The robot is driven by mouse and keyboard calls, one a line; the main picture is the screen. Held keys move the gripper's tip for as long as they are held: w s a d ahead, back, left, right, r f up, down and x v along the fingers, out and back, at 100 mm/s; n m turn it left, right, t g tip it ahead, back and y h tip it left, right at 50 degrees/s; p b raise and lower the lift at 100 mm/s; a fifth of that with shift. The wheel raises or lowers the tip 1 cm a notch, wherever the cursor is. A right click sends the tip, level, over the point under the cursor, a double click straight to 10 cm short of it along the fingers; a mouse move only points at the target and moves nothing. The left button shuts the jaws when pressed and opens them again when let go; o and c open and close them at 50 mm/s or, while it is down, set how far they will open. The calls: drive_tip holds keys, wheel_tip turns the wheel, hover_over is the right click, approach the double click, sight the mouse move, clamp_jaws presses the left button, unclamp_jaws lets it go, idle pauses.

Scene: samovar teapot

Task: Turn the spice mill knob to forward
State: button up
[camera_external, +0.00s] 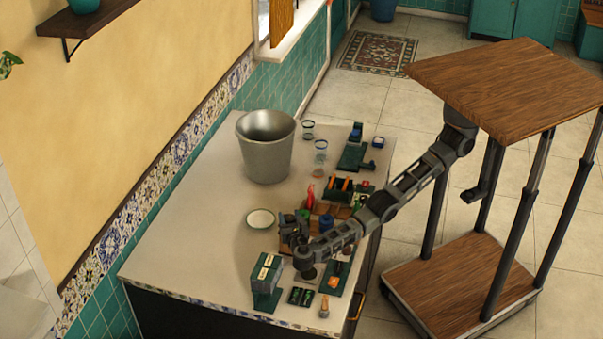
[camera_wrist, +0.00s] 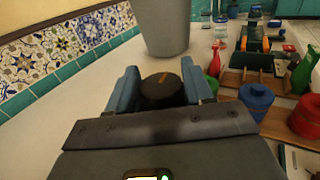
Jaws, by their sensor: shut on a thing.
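The knob (camera_wrist: 163,91) is a round black cap with an orange line on its top, in the wrist view. The line points away from me, tilted slightly to the right. My gripper (camera_wrist: 162,84) has its two blue-grey fingers on the left and right sides of the knob, shut on it. In the external view my gripper (camera_external: 295,234) is low over the counter, left of the spice jars. There the knob and the body of the mill cannot be made out behind my gripper and wrist.
A metal bucket (camera_external: 266,148) stands beyond my gripper, and a white dish (camera_external: 260,219) lies to its left. A blue jar (camera_wrist: 256,96) and a red bottle (camera_wrist: 215,61) stand close on the right. A dark green box (camera_external: 266,277) stands near the front edge of the counter.

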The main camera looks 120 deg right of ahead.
drive_tip(key=shift+f, duration=0.1)
idle(0.3)
drive_tip(key=o, duration=0.9)
drive_tip(key=shift+o, duration=0.2)
drive_tip(key=shift+b+v, duration=0.9)
drive_tip(key=shift+v, duration=0.2)
drive_tip(key=shift+w+a+f+b, duration=0.1)
drive_tip(key=shift+a+f+b, duration=0.2)
drive_tip(key=shift+b, duration=0.3)
wheel_tip(320, 180, up, 8)
drive_tip(key=a+p, duration=0.1)
drive_tip(key=a, duration=0.1)
drive_tip(key=shift+w+f, duration=0.15)
drive_tip(key=shift+w, duration=0.15)
